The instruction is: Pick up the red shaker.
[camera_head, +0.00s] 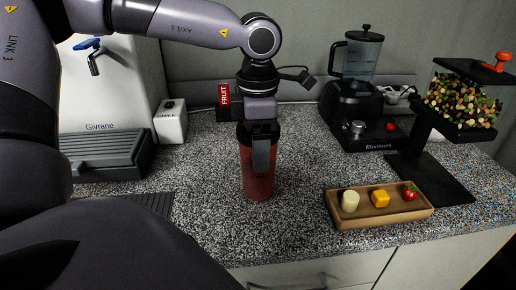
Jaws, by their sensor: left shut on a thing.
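The red shaker (258,182) is a translucent red cup with a dark top, upright at the middle of the speckled counter. My left gripper (261,150) comes down on it from above and is shut on its upper part. The fingers and wrist hide part of the shaker's top. I cannot tell whether its base touches the counter or is slightly above it. My right gripper is not in view.
A wooden tray (375,217) with small food pieces lies to the right. A blender (358,95) and a dispenser (462,97) stand behind it. A white dispenser machine (108,100) stands at left, with a small white box (170,122) beside it.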

